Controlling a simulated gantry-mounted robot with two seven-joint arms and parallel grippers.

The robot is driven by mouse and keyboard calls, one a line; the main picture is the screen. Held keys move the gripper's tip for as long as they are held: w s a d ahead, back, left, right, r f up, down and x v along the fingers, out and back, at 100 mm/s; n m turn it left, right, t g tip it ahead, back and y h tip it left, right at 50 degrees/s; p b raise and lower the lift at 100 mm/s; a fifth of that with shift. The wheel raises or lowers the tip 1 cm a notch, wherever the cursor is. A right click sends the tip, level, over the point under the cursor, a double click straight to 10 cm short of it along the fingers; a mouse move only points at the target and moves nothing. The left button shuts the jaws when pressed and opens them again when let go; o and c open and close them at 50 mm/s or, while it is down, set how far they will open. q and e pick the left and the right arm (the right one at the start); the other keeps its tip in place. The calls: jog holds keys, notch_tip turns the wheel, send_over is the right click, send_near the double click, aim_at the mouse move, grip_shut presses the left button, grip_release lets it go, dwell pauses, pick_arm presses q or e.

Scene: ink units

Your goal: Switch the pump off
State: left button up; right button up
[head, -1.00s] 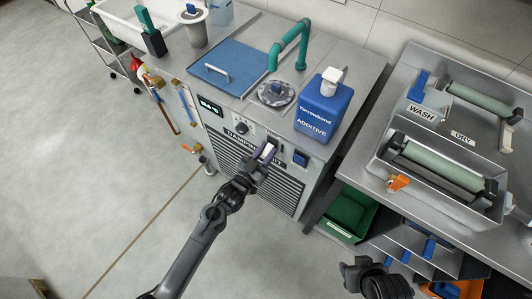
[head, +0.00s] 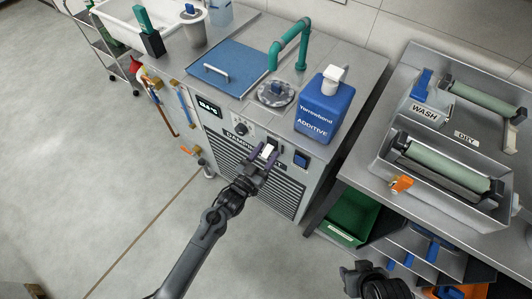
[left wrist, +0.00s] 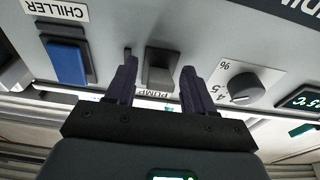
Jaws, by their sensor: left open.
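The pump switch (left wrist: 160,70) is a dark grey rocker on the front panel of the dampening unit, above an upside-down PUMP label (left wrist: 152,95) in the left wrist view. My left gripper (head: 265,156) is open in front of the panel. In the left wrist view its two dark fingers (left wrist: 156,82) appear on either side of the switch, with nothing gripped. Whether they touch the panel I cannot tell. In the head view the gripper mostly hides the switch. My right gripper (head: 362,277) is low at the bottom edge, away from the panel; its jaws are unclear.
A blue CHILLER switch (left wrist: 67,62) and a round knob (left wrist: 245,88) flank the pump switch. A blue additive bottle (head: 322,112) and a teal pipe (head: 291,42) stand on the unit's top. The sink bench (head: 372,176) is to the right.

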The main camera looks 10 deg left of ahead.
pick_arm(q)
jog(key=p+v, duration=0.2)
jog(key=v, duration=0.8)
jog(key=shift+s+a, duration=0.2)
jog(key=shift+s, duration=0.15)
jog(key=shift+f, duration=0.15)
